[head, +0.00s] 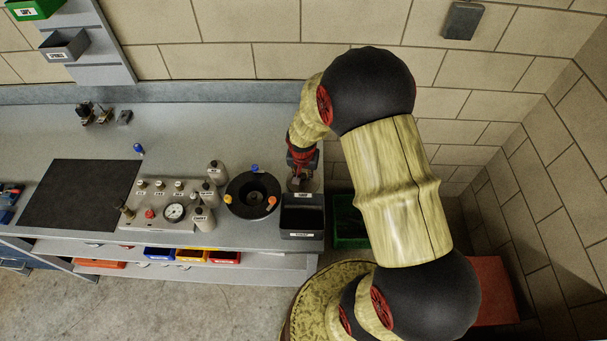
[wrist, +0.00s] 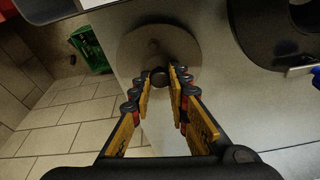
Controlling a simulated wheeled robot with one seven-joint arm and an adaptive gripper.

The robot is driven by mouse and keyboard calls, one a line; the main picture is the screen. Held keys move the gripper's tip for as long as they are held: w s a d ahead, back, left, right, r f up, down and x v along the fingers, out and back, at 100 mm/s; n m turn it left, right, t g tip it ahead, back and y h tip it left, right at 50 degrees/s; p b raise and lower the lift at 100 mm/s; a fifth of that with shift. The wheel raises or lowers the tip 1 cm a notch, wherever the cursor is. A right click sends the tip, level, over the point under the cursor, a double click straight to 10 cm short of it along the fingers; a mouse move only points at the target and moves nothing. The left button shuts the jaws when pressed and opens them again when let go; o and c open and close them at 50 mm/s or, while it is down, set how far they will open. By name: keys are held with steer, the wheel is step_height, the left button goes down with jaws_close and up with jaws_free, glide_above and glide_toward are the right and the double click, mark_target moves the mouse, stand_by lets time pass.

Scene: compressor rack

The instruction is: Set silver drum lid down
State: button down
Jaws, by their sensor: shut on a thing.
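The silver drum lid (wrist: 195,42) is a round grey disc in the upper middle of the wrist view. My gripper (wrist: 160,76) is shut on the small dark knob at the lid's near side. In the head view my gripper (head: 300,172) is low over the bench's right end, just behind a black labelled bin; the lid there is mostly hidden by the gripper and the bin. I cannot tell whether the lid touches the bench. The black drum (head: 239,186) stands open to the left, with orange and blue clamps on its rim; it also shows in the wrist view (wrist: 258,40).
The black bin (head: 302,229) stands at the bench's front right corner. Grey bottles (head: 204,222) and a gauge panel (head: 150,197) are left of the drum. A dark mat (head: 80,194) lies further left. A green crate (head: 346,238) is below, beyond the bench's right edge.

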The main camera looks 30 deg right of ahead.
steer(key=shift+r, duration=0.15)
steer(key=c, duration=1.7)
jaws_free()
steer(key=p+v, duration=0.2)
steer(key=v, duration=1)
step_height(320, 180, up, 14)
steer(key=n+t, duration=0.1)
steer(key=n, duration=0.2)
glide_above(303, 187)
steer(key=s+a, duration=0.4)
steer(key=a, duration=0.1)
steer(key=s+a+r+n, duration=0.2)
steer(key=s+r, duration=0.1)
steer(key=s, duration=0.1)
steer(key=s+a+r+n+t+y, duration=0.1)
steer(key=s+a+r, duration=0.2)
steer(key=s+r, duration=0.1)
steer(key=s+a+r+n+t, duration=0.1)
steer(key=s+a+r+n, duration=0.1)
steer(key=s+r, duration=0.2)
steer(key=shift+s+a+n+y, duration=0.15)
steer(key=shift+s+a, duration=0.05)
steer(key=shift+s, duration=0.3)
steer(key=shift+s+a+n+y, duration=0.15)
steer(key=shift+s, duration=0.3)
